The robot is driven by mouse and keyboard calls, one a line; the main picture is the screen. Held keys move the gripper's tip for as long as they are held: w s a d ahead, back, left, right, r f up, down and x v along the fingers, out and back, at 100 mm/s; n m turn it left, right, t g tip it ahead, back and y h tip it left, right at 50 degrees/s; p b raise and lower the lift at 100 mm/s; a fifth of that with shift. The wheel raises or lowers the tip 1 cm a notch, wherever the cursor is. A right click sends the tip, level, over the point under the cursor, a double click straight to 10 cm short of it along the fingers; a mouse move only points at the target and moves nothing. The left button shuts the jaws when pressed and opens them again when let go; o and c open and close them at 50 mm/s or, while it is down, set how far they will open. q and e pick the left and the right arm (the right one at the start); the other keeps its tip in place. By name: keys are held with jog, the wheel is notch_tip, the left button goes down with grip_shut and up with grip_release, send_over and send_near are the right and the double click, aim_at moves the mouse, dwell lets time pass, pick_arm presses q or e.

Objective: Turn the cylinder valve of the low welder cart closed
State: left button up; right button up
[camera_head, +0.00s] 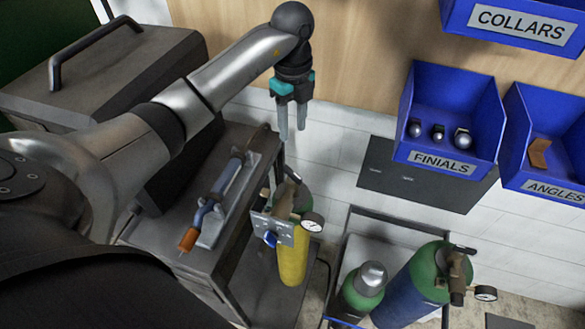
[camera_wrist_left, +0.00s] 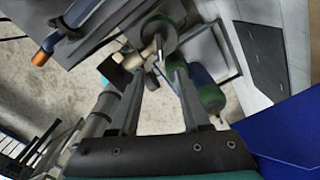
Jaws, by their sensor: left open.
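The valve's handle is hard to make out. My right gripper is not in view.
A torch (camera_head: 212,205) with an orange tip lies on the cart's top. To the right, another cart holds a small green cylinder (camera_head: 362,290) and a larger green-and-blue cylinder (camera_head: 425,285). A blue FINIALS bin (camera_head: 450,110) hangs on the wall right of the gripper.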

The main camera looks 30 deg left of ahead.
aim_at(292, 172)
pick_arm(q)
notch_tip(292, 172, down, 15)
jog(key=shift+f, duration=0.1)
dwell(0.3)
jog(key=shift+c, duration=0.2)
grip_shut()
dwell(0.4)
